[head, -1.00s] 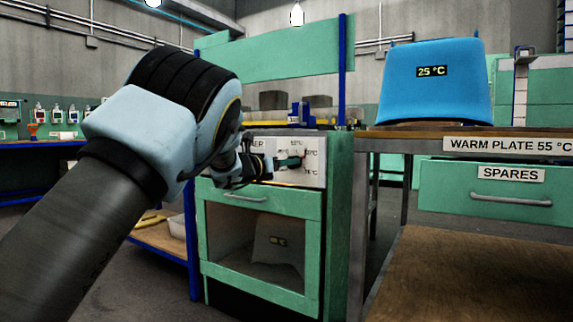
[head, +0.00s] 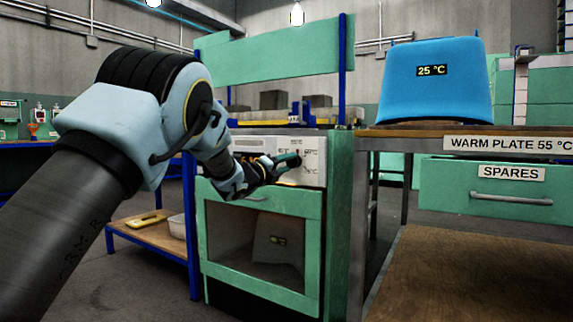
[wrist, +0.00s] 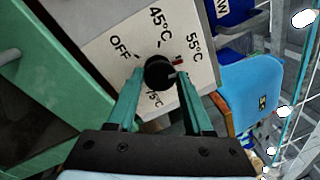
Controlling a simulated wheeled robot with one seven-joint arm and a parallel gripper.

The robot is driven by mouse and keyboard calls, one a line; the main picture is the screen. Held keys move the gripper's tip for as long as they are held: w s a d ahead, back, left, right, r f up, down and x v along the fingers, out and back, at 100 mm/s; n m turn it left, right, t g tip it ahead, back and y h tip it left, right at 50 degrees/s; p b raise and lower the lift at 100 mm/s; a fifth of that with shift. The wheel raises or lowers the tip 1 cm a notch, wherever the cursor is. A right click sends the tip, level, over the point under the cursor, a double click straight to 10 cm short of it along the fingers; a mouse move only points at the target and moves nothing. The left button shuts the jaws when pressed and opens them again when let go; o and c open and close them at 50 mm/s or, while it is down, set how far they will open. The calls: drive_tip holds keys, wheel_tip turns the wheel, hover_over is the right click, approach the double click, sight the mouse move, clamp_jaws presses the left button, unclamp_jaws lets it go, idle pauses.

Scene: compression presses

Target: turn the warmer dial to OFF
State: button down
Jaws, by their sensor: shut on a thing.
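The warmer dial (wrist: 158,73) is a small black knob on a pale panel (wrist: 203,55) in the wrist view. OFF, 45 °C, 55 °C and 75 °C are printed around it. A red mark (wrist: 178,62) shows at the knob's right, on the 55 °C side. My gripper (wrist: 159,76) has its green fingers on either side of the knob and is shut on it. In the head view my gripper (head: 290,162) is at the front panel (head: 316,152) of the green warmer (head: 336,225); its fingers hide the knob there.
The warmer's glass door (head: 225,235) is below the panel, with a grey object showing a readout behind it. A bench (head: 400,135) to the right bears a blue tub (head: 440,90) reading 25 °C. A SPARES drawer (head: 480,205) is under it.

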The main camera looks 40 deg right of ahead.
drive_tip(key=n+t+p, duration=0.1)
drive_tip(key=n, duration=0.6)
drive_tip(key=shift+s, duration=0.1)
drive_tip(key=n+t+p, duration=0.1)
drive_tip(key=n, duration=0.3)
drive_tip(key=n+t+p, duration=0.1)
drive_tip(key=n, duration=0.2)
drive_tip(key=shift+s+n+y, duration=0.1)
drive_tip(key=shift+n+y, duration=0.2)
drive_tip(key=shift+n, duration=0.1)
drive_tip(key=n+t+p, duration=0.1)
drive_tip(key=n, duration=0.3)
drive_tip(key=shift+s+p, duration=0.1)
drive_tip(key=shift+p, duration=0.3)
drive_tip(key=n+y+p, duration=0.1)
drive_tip(key=n, duration=0.3)
drive_tip(key=shift+p, duration=0.4)
drive_tip(key=n+p, duration=0.2)
drive_tip(key=n, duration=0.2)
drive_tip(key=shift+s+y, duration=0.1)
drive_tip(key=shift+y, duration=0.3)
drive_tip(key=shift+d+n+p, duration=0.1)
drive_tip(key=shift+n+p, duration=0.35)
drive_tip(key=shift+n, duration=0.65)
drive_tip(key=shift+f, duration=0.1)
drive_tip(key=shift+c, duration=1.6)
unclamp_jaws()
